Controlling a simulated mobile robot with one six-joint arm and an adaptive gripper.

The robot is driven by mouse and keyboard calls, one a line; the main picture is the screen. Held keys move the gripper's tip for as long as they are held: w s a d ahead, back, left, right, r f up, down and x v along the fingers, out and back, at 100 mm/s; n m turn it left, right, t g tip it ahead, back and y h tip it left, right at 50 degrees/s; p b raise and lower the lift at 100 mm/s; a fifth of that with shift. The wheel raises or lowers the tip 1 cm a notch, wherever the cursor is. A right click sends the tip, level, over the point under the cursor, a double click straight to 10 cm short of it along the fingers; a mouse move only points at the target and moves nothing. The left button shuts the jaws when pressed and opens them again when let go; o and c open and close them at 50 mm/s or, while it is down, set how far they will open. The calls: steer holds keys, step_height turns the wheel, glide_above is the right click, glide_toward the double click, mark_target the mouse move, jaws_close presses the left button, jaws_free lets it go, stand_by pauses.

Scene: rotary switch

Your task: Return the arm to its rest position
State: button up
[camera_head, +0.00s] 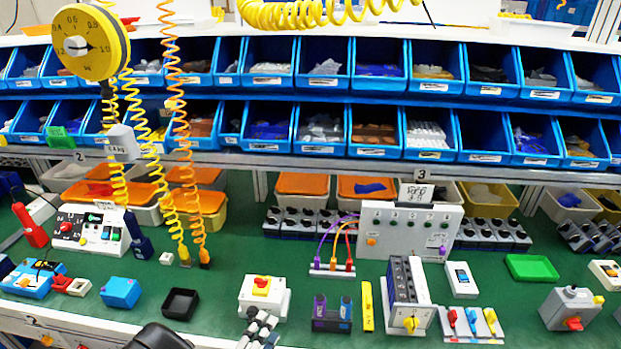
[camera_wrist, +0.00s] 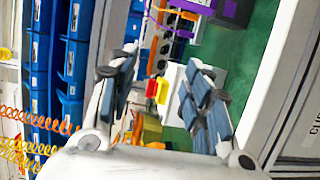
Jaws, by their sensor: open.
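My gripper (camera_head: 261,324) shows at the bottom edge of the head view, just in front of the white box with a red button on yellow (camera_head: 262,292). In the wrist view my gripper (camera_wrist: 163,62) has its two dark-padded fingers spread wide, with nothing held between them. The red and yellow button (camera_wrist: 157,90) appears beyond the gap between the fingers. A grey rotary switch box with an orange-red knob (camera_head: 573,322) stands at the right of the bench. A block with a yellow rotary knob (camera_head: 411,323) stands right of centre.
The green bench (camera_head: 220,270) carries several small devices and a black tray (camera_head: 180,304). Blue bins (camera_head: 321,62) line the back. Yellow and orange coiled cords (camera_head: 183,150) hang at the left with a round yellow gauge (camera_head: 91,42). A green tray (camera_head: 532,267) lies at right.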

steer(key=s+d+r+m+g+h, duration=0.2)
steer(key=d+r+m+g, duration=0.3)
steer(key=d+r+g, duration=0.5)
steer(key=s+d+r+m+g+h, duration=0.3)
steer(key=d+r, duration=0.4)
steer(key=d, duration=0.7)
steer(key=s+d+r+m+y, duration=0.1)
steer(key=s+r+m+y, duration=0.1)
steer(key=s+r+y, duration=0.2)
steer(key=s+d+r+m+t+y, duration=0.1)
steer(key=s+r+m+y, duration=0.2)
steer(key=s+y, duration=0.4)
steer(key=s+r, duration=0.1)
steer(key=s, duration=0.2)
steer(key=shift+s+r+t+y, duration=0.2)
steer(key=shift+r+t+y, duration=0.1)
steer(key=shift+y, duration=0.1)
